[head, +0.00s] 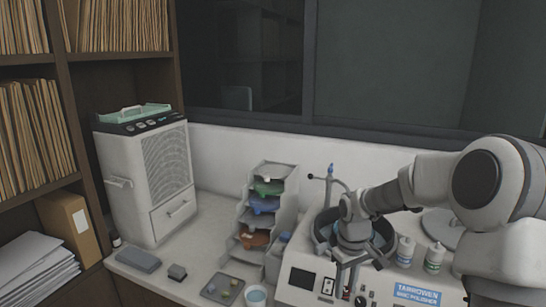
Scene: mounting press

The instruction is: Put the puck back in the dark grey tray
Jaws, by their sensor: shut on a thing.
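My gripper (346,283) points down over the front of the disc polisher and is shut on the puck. The puck is small and mostly hidden at the fingertips, so its colour and tilt cannot be made out. The dark grey tray (222,281) lies flat on the bench at the lower middle, to the left of my gripper. Several small coloured pucks sit in it, with bare tray surface between them.
A light blue cup (256,296) stands between the tray and the polisher (388,293). A stepped rack (288,205) of coloured bins stands behind. Two bottles (405,251) stand on the polisher. A grey block (177,272) and a large white machine (150,185) are farther left.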

